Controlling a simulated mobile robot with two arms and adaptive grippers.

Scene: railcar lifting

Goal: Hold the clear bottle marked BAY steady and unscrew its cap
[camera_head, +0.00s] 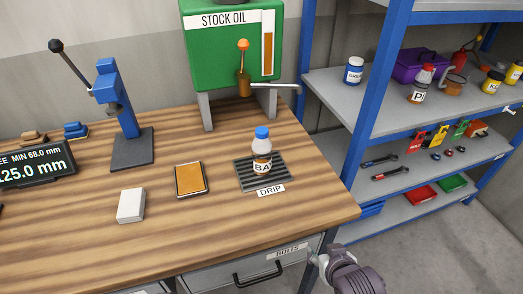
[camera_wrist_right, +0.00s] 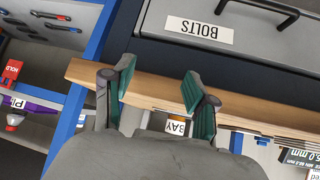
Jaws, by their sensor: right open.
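The clear bottle (camera_head: 262,150) stands upright on the dark slatted drip grate (camera_head: 246,178) near the right end of the workbench. Its blue cap (camera_head: 262,132) is on, and its lower part looks amber behind a white label. The label reads BAY in the right wrist view, where the bottle (camera_wrist_right: 176,127) shows partly beyond the bench edge. My right gripper (camera_head: 318,262) is low in front of the bench's right corner, well apart from the bottle. Its green-padded fingers (camera_wrist_right: 158,84) are spread and empty. My left gripper is not in view.
A green STOCK OIL tank (camera_head: 222,62) stands behind the bottle. An orange-topped pad (camera_head: 190,179), a white block (camera_head: 131,205) and a blue press (camera_head: 122,110) lie to the left. Blue-framed shelves (camera_head: 375,105) stand on the right. The BOLTS drawer (camera_head: 255,275) is below the bench top.

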